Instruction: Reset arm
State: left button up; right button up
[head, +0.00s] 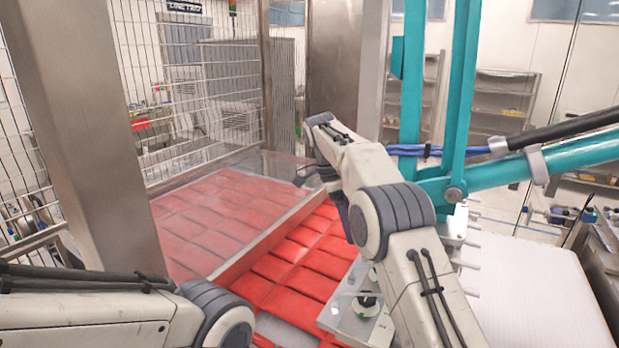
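My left arm (110,310) enters at the lower left, and its gripper is outside the view. My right arm (400,250) rises from the bottom middle and bends over near the clear panel. Only a small dark part of my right gripper (305,176) shows beyond the wrist, so its opening is hidden. The teal vacuum picker arm (465,90) stands just right of my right arm. Its grey head plate (355,318) with a black knob (366,305) sits low, partly behind my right arm. I cannot tell whether my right arm touches the picker.
Red packs (290,265) lie in rows, partly under a clear panel (275,235). A steel post (95,130) and wire mesh fence (190,90) stand at left. A white stack (540,290) lies at right. Shelves (500,110) stand behind.

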jog(key=s+a+f+n+t+y+b, duration=0.1)
jog(key=s+a+f+n+b, duration=0.15)
jog(key=s+a+n, duration=0.5)
jog(key=s+a+f+n+t+y+b, duration=0.1)
jog(key=s+a+f+n+b, duration=0.2)
jog(key=s+n, duration=0.6)
jog(key=s+f+n+b, duration=0.1)
jog(key=s+f+n, duration=0.2)
jog(key=s, duration=0.4)
jog(key=s+f+n+y+b, duration=0.1)
jog(key=s+f+n, duration=0.3)
jog(key=s, duration=0.3)
jog(key=s+d+f+n+y+b, duration=0.1)
jog(key=s+f+n, duration=0.3)
jog(key=s, duration=0.3)
jog(key=shift+s, duration=0.2)
